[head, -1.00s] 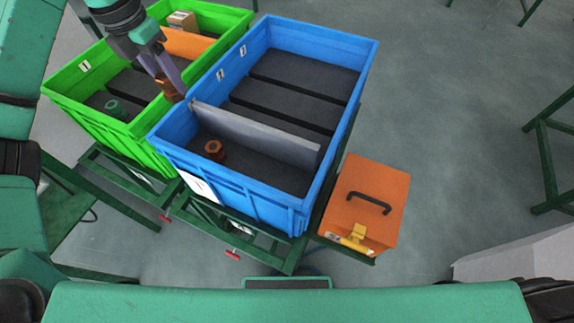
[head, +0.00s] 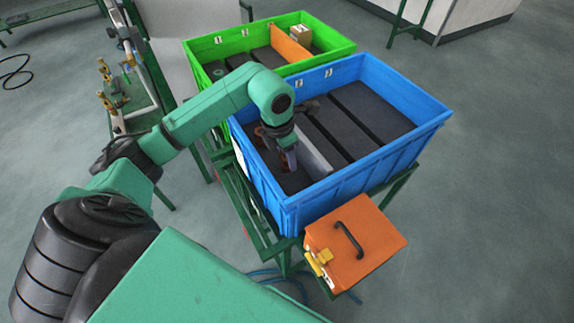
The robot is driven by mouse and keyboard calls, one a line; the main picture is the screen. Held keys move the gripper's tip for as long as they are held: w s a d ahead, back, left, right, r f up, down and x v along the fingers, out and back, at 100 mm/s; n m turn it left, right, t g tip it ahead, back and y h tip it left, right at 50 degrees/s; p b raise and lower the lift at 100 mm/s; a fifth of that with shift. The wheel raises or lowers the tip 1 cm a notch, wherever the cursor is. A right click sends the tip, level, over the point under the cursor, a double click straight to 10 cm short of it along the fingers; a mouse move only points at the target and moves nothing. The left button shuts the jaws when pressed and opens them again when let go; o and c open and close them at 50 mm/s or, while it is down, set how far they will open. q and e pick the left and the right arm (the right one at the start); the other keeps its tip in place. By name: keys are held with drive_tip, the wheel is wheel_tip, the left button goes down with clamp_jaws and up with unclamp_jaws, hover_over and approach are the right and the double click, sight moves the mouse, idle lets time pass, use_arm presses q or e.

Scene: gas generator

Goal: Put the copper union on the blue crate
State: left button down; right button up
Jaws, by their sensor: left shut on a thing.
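The blue crate (head: 370,165) stands on a green frame in the middle of the head view, with dark floor strips and a grey divider (head: 314,150). My left gripper (head: 289,163) reaches down into its near left compartment, beside the divider. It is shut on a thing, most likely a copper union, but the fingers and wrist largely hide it. A reddish-brown patch (head: 262,134) shows just left of the wrist; I cannot tell whether it is a copper union on the crate floor. My right gripper is out of view.
A green crate (head: 330,55) with an orange divider (head: 290,43) and a small cardboard box (head: 300,37) stands behind the blue crate. An orange case (head: 365,255) with a black handle sits at its near side. Brass fittings (head: 104,72) line a bench at left.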

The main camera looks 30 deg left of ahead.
sight(287, 168)
use_arm(q)
wheel_tip(287, 168, down, 6)
drive_tip(key=shift+r+p, duration=0.15)
drive_tip(key=shift+p, duration=0.35)
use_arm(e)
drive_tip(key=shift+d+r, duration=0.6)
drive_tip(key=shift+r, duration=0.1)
use_arm(q)
drive_tip(key=shift+f+b, duration=0.3)
drive_tip(key=shift+c, duration=1.8)
unclamp_jaws()
drive_tip(key=shift+r, duration=0.4)
drive_tip(key=r+b, duration=0.1)
drive_tip(key=r, duration=0.3)
drive_tip(key=s+r+b, duration=0.1)
drive_tip(key=r, duration=0.2)
drive_tip(key=a+r+b, duration=0.1)
drive_tip(key=r, duration=0.3)
drive_tip(key=shift+s+r, duration=0.25)
drive_tip(key=shift+r, duration=0.05)
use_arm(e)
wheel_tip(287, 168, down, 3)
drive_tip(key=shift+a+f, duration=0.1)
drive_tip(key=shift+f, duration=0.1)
